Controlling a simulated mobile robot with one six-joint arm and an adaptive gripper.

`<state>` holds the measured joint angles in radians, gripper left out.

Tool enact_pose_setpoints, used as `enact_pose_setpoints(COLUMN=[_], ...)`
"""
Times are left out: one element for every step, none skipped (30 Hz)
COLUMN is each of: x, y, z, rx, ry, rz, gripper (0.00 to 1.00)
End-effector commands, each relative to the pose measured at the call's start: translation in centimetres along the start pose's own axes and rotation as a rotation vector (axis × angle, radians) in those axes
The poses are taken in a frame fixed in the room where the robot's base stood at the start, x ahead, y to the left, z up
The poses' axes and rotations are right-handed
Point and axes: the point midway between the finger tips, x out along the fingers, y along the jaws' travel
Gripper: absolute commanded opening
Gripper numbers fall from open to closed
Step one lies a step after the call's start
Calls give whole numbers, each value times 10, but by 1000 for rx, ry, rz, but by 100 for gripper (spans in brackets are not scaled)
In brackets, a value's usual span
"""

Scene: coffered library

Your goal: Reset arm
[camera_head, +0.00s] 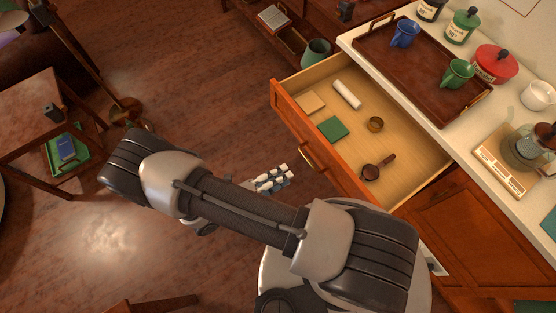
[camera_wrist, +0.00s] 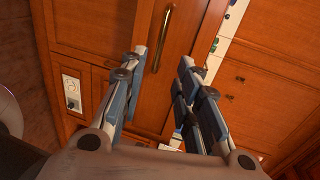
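My gripper (camera_wrist: 162,68) is open and empty in the wrist view, its two fingers spread apart with the wooden cabinet front and a brass handle (camera_wrist: 165,38) behind them. In the head view my gripper (camera_head: 272,179) shows partly from behind my arm, above the floor and left of the open drawer (camera_head: 420,165). My arm stretches across the lower middle of the head view and hides part of the gripper. Nothing is held.
The drawer holds a green square (camera_head: 333,129), a white roll (camera_head: 347,94) and a dark scoop (camera_head: 371,172). The counter bears a brown tray (camera_head: 400,72) with mugs (camera_head: 405,33) and a glass pot (camera_head: 527,148). A side table (camera_head: 35,108) stands left. Floor between is clear.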

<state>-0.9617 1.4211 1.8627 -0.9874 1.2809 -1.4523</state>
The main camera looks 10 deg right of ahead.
Motion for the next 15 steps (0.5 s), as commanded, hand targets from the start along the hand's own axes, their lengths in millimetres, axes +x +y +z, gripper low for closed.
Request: enact_pose_setpoints(x=[0, 0, 0, 0, 0, 0, 0, 0, 0, -1, -2, -4, -6, -7, -10], y=[0, 0, 0, 0, 0, 0, 0, -1, -2, -5, -8, -15, -22, -29, -41], z=[0, 0, 0, 0, 0, 0, 0, 0, 1, 2, 4, 6, 8, 10, 12], rx=[0, 0, 0, 0, 0, 0, 0, 3, 14, 28, 50, 89, 129, 175, 246], ry=[0, 0, 0, 0, 0, 0, 0, 2, 7, 14, 25, 47, 68, 92, 133], rz=[0, 0, 0, 0, 0, 0, 0, 1, 5, 10, 17, 31, 44, 59, 80], gripper=[30, 30, 30, 30, 30, 30, 30, 30, 30, 30, 30, 30, 30, 30, 30])
